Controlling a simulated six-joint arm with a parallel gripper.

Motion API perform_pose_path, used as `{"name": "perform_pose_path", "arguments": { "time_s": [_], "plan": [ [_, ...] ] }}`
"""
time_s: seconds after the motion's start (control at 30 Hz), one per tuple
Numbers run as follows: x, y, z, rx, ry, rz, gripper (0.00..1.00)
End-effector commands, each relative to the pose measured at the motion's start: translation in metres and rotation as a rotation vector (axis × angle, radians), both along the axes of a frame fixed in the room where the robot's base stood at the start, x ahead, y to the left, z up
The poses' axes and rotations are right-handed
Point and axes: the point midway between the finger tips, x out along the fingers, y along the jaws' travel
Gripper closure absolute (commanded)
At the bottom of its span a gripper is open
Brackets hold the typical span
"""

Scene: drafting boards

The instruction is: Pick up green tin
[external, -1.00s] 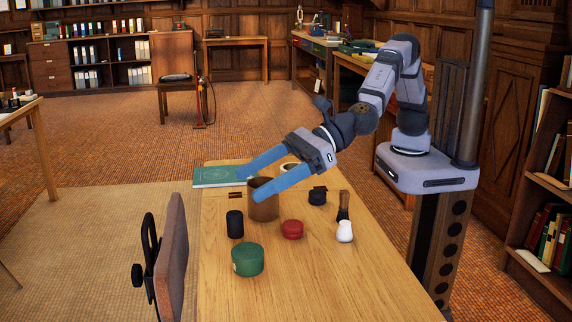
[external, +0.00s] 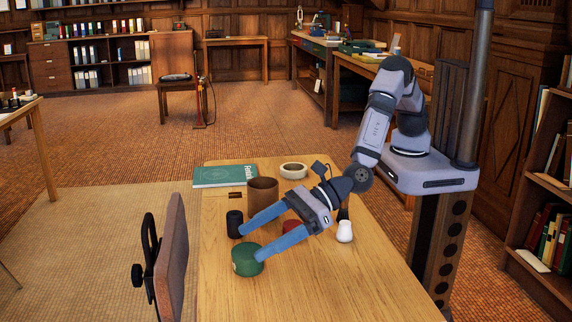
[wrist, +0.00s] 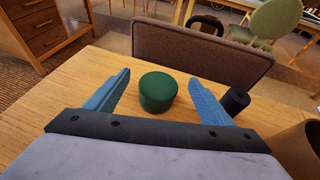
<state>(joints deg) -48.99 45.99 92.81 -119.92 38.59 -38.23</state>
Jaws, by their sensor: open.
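The green tin (external: 248,260) is a short round tin standing upright on the wooden table, near its left front side in the external view. In the wrist view the green tin (wrist: 157,91) lies ahead, between the lines of the two blue fingers. My gripper (external: 249,246) is open and empty, its fingers pointing toward the tin. In the wrist view my gripper (wrist: 157,88) has one finger on each side of the tin, with gaps between. I cannot tell how far above the table the fingertips are.
A black cylinder (external: 234,224) stands close to one finger. A brown cup (external: 262,197), a partly hidden red tin (external: 289,227), a white object (external: 344,232), a tape roll (external: 293,170) and a green book (external: 224,176) are on the table. A chair back (external: 172,258) borders the left edge.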

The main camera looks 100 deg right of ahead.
Motion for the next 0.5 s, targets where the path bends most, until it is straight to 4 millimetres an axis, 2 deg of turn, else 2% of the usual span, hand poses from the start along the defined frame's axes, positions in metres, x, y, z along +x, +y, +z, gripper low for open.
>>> {"name": "perform_pose_path", "arguments": {
  "time_s": [0.23, 0.47, 0.5],
  "plan": [
    [0.0, 0.0, -0.008, -0.001, 0.001, 0.0, 0.25],
    [0.0, 0.0, -0.04, -0.002, 0.002, 0.001, 0.25],
    [0.006, 0.001, -0.039, 0.001, -0.002, -0.001, 0.25]
  ]
}}
